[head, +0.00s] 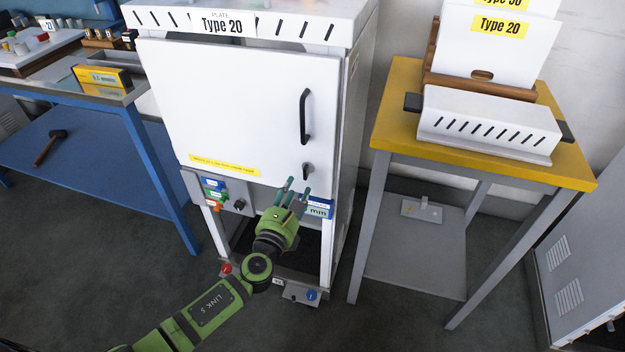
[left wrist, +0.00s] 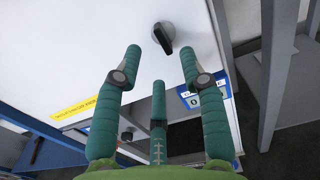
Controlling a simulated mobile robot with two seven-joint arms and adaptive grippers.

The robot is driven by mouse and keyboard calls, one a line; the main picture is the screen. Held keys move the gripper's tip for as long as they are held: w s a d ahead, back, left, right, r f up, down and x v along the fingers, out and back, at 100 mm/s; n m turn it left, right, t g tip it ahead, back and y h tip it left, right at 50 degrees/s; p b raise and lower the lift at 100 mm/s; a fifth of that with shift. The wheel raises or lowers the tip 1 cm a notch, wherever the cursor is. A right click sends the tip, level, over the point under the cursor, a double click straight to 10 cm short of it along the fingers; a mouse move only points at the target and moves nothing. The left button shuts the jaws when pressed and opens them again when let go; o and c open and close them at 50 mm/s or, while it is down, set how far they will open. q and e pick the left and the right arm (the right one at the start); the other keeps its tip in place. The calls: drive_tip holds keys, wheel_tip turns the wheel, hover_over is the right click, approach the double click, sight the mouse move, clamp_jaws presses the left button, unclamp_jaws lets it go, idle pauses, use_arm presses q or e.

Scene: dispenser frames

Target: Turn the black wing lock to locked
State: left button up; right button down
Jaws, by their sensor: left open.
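The black wing lock (head: 306,171) is on the lower right of the white cabinet door (head: 240,100), below the black bar handle. In the left wrist view the wing lock (left wrist: 164,38) sits on a round grey base, its wing tilted from upper left to lower right. My left gripper (head: 291,188) is open and empty, just below the lock in the head view. In the left wrist view its teal fingers (left wrist: 160,70) are spread, with the lock beyond their tips and not touching. My right gripper is not in view.
A black bar handle (head: 304,116) stands out from the door above the lock. A panel with coloured labels and a knob (head: 219,191) is below left. A yellow-topped table (head: 395,105) stands to the right, a blue bench (head: 150,170) to the left.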

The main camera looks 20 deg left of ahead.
sight(306, 172)
use_arm(q)
drive_tip(key=w, duration=0.6)
drive_tip(key=shift+b, duration=0.35)
drive_tip(key=shift+s, duration=0.1)
clamp_jaws()
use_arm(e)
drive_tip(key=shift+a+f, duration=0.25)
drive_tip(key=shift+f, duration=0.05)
